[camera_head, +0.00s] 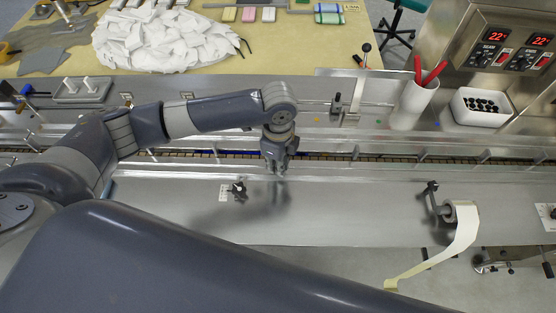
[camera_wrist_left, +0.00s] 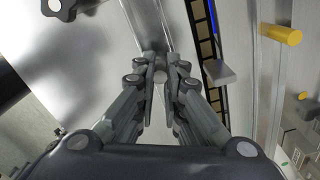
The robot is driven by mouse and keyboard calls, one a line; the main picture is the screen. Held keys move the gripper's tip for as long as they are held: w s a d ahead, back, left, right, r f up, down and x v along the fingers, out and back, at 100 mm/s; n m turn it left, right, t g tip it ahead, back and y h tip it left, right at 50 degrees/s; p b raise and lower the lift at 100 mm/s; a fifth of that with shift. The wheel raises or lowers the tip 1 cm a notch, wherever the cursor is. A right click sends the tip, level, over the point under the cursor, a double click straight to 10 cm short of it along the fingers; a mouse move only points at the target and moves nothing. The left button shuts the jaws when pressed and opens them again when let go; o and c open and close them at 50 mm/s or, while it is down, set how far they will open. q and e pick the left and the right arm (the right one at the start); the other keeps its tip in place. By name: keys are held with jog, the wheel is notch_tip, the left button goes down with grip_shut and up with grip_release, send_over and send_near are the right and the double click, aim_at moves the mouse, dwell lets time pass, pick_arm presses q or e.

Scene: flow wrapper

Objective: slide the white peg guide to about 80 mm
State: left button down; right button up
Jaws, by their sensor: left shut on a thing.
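My left gripper (camera_head: 277,172) points down at the near rail of the conveyor channel, right of a black star knob (camera_head: 239,187) by a small white scale plate (camera_head: 225,191). In the left wrist view the gripper (camera_wrist_left: 165,82) has its fingers closed around a small pale round piece (camera_wrist_left: 160,76), which seems to be the white peg of the guide. The fingers hide most of it, and its scale reading cannot be made out. The star knob also shows in the left wrist view (camera_wrist_left: 59,8). My right gripper is out of view.
A yellow peg (camera_wrist_left: 281,35) stands across the channel in the left wrist view. A tape roll on a bracket (camera_head: 462,213) stands to the right. A white cup with red-handled tools (camera_head: 413,105) and a white bin (camera_head: 482,106) stand behind. The steel deck (camera_head: 350,205) between is clear.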

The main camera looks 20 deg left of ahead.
pick_arm(q)
jog(key=c, duration=1.6)
grip_release()
jog(key=shift+c, duration=0.2)
jog(key=shift+r, duration=0.1)
notch_tip(320, 180, up, 12)
